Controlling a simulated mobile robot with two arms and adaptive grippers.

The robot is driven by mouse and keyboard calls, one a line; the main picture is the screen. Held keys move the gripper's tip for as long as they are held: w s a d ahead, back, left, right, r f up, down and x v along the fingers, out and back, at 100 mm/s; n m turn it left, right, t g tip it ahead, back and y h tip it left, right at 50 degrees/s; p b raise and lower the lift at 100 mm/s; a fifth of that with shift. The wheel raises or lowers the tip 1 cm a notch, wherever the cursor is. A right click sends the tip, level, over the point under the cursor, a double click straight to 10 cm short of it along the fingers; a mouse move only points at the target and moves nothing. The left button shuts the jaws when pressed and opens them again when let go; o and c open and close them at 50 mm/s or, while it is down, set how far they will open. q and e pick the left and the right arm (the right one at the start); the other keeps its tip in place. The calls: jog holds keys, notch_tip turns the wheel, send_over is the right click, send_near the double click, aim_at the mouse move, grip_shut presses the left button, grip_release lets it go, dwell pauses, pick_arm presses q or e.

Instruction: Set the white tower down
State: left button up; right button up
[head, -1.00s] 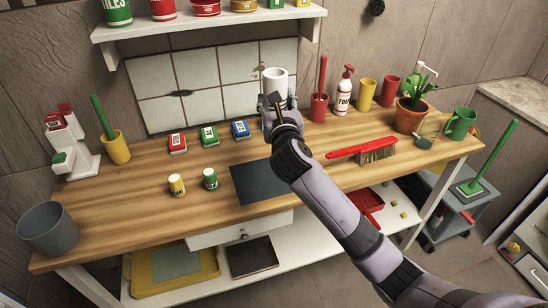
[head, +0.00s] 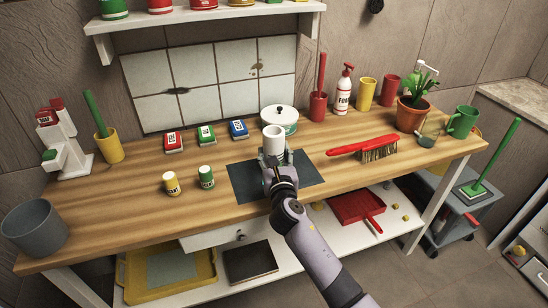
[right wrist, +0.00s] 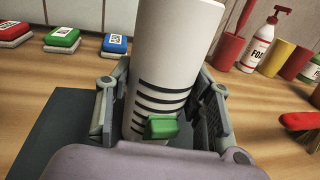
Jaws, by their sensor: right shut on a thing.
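The white tower (head: 273,142) is an upright white cylinder with an open top. In the right wrist view the tower (right wrist: 170,60) shows black stripes and a small green block low on its side. My right gripper (head: 277,165) is shut on it, with one finger on each side. The tower is over the dark mat (head: 308,182) on the wooden bench. Its bottom is hidden by the gripper, so I cannot tell whether it touches the mat. My left gripper is not in view.
A white lidded pot (head: 292,122) stands just behind the tower. A red brush (head: 362,147) lies to the right.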

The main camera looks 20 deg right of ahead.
jog(key=shift+f, duration=0.1)
jog(key=o, duration=1.3)
jog(key=shift+c, duration=0.2)
jog(key=shift+s, duration=0.15)
jog(key=s+a, duration=0.2)
jog(key=s, duration=0.9)
jog(key=shift+s, duration=0.3)
